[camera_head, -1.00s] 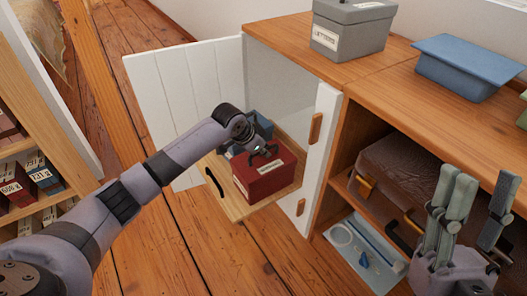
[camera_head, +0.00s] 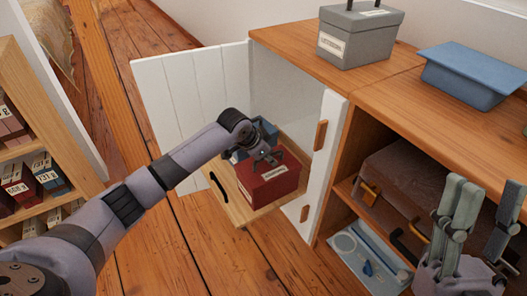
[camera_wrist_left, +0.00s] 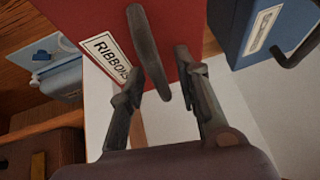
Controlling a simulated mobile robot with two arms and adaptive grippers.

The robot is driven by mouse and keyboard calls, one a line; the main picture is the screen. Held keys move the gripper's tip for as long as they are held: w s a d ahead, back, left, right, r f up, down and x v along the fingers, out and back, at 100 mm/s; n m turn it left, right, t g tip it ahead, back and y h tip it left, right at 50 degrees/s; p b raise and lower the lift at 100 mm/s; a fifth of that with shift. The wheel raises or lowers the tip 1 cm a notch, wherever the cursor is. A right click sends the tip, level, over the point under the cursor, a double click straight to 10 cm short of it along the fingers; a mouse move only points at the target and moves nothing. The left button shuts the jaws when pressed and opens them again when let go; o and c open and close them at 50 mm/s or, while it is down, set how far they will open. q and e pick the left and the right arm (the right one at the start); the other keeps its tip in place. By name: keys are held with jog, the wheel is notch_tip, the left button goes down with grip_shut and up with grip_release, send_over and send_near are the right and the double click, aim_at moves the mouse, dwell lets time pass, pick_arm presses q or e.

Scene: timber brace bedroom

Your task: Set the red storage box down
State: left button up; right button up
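The red storage box (camera_head: 268,189), labelled RIBBONS in the left wrist view (camera_wrist_left: 88,22), is upright in the pulled-out wooden drawer (camera_head: 238,205) of the white-doored cabinet. Its underside is hidden, so full contact with the drawer floor cannot be seen. My left gripper (camera_head: 268,158) is at the top of the box. In the left wrist view its fingers (camera_wrist_left: 157,70) stand apart on either side of the dark handle (camera_wrist_left: 150,50), with gaps visible. My right gripper (camera_head: 485,200) is open and empty at the right, in front of the shelf.
A blue box (camera_head: 262,132) sits behind the red one. The open white door (camera_head: 180,95) stands to the left, and a white panel (camera_head: 325,160) borders the right. A grey box (camera_head: 360,38) and blue lidded box (camera_head: 478,72) are on top. A brown case (camera_head: 400,175) fills the shelf.

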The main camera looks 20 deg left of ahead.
pick_arm(q)
jog(key=p+v, duration=0.2)
jog(key=v, duration=0.3)
jog(key=shift+s+r, duration=0.1)
jog(key=shift+r, duration=0.25)
jog(key=p+v, duration=0.3)
jog(key=v, duration=0.3)
jog(key=s+d+t+h, duration=0.2)
jog(key=s+d, duration=0.2)
jog(key=d, duration=0.4)
jog(key=s+d+t+h, duration=0.2)
jog(key=s+d+t, duration=0.15)
jog(key=d, duration=0.35)
jog(key=s+a+r+n+t+y, duration=0.2)
jog(key=s+a+r+n+t, duration=0.3)
jog(key=s+r, duration=0.4)
jog(key=shift+s+t+y, duration=0.2)
jog(key=shift+t+y, duration=0.2)
jog(key=shift+t, duration=0.15)
pick_arm(e)
jog(key=w+f+g+h, duration=0.2)
jog(key=w+f+g, duration=0.3)
jog(key=f, duration=0.3)
jog(key=w+f+g+h, duration=0.2)
jog(key=w+f+g, duration=0.3)
jog(key=f+g, duration=0.2)
jog(key=shift+a+f, duration=0.2)
jog(key=shift+f, duration=0.35)
pick_arm(q)
jog(key=shift+a+r, duration=0.1)
